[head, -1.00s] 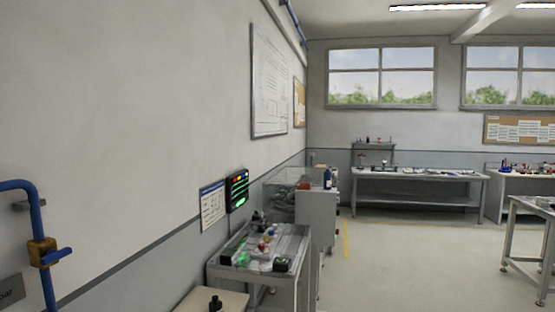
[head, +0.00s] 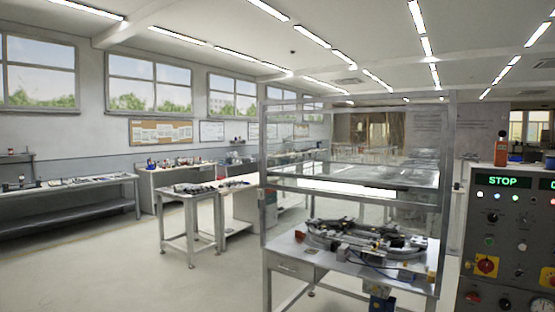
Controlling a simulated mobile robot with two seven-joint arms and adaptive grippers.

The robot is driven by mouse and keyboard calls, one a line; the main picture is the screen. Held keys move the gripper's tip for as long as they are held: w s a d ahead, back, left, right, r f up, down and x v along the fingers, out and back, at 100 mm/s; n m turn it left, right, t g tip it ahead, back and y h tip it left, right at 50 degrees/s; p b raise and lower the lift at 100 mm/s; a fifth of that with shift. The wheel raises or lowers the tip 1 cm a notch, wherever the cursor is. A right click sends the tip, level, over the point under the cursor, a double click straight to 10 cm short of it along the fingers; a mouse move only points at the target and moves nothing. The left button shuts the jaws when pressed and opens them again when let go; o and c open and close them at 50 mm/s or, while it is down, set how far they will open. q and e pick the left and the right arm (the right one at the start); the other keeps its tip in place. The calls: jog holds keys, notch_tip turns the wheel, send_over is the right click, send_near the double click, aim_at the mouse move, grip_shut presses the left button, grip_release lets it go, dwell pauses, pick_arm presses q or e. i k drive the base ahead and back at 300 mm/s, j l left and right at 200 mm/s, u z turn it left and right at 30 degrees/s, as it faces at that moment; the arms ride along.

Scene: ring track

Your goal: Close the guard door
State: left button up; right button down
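The ring track (head: 365,240) lies on the grey table (head: 315,258) of a metal-framed enclosure with clear panels, right of centre in the head view. The enclosure's frame (head: 267,160) stands upright around it. A clear panel with a metal edge, which looks like the guard door (head: 340,188), spans the front at mid height. The front below it looks open, with the ring track in plain sight. Whether the panel hangs or lies flat is hard to tell. Neither of my grippers is in view.
A small metal table (head: 190,196) stands left of the enclosure. Benches (head: 70,197) line the far wall. The floor (head: 90,265) at left front is clear.

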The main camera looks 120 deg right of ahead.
aim_at(438, 209)
jog(key=z, duration=4.45)
jog(key=i, duration=2)
jog(key=l+z, duration=0.05)
jog(key=l, duration=0.05)
